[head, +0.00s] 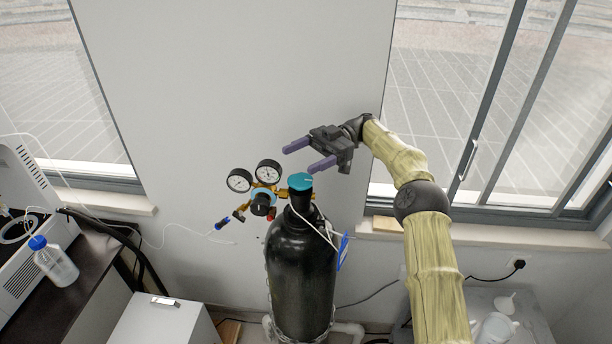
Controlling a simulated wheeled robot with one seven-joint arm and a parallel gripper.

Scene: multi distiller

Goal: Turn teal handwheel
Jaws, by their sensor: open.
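The teal handwheel (300,181) sits on top of a black gas cylinder (303,262) that stands upright in front of the wall. My gripper (303,158) is open, with its two purple fingers pointing left. In the head view it appears just above the handwheel, with the lower finger close to the handwheel's upper right. I cannot tell whether that finger touches it or how far apart they are in depth. Nothing shows between the fingers.
Two gauges (254,176) and a brass regulator with a blue-black knob (262,203) stick out left of the handwheel. A blue tag (343,251) hangs on the cylinder's right. A bottle (57,262) stands on a dark bench at left. A white cabinet (160,322) is at lower left.

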